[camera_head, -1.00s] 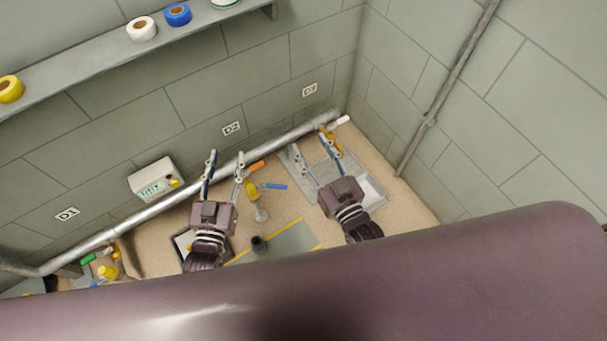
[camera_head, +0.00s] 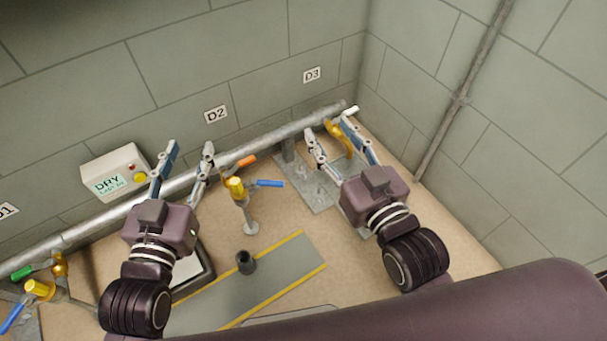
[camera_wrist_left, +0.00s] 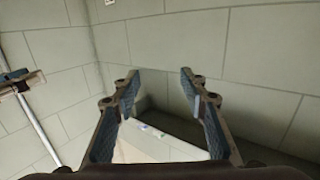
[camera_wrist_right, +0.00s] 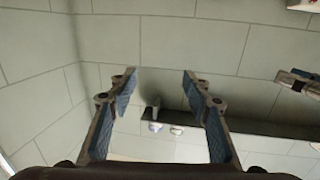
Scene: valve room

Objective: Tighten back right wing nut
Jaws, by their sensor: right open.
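A grey metal base plate (camera_head: 305,189) lies on the floor below the D3 sign, under a pipe support. Small bolt or nut shapes show on it, but I cannot tell the back right wing nut apart; my right gripper and arm hide part of the plate. My right gripper (camera_head: 329,130) is open above the plate's right side, with a yellow valve part (camera_head: 339,137) showing between its fingers. My left gripper (camera_head: 188,148) is open and empty in front of the pipe. Both wrist views show spread fingers with nothing between them, facing walls and a shelf.
A silver pipe (camera_head: 282,132) runs along the back wall. A yellow valve (camera_head: 236,188) with orange and blue handles stands between my grippers. A dark cup-like object (camera_head: 245,262) stands on a grey mat (camera_head: 285,275).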

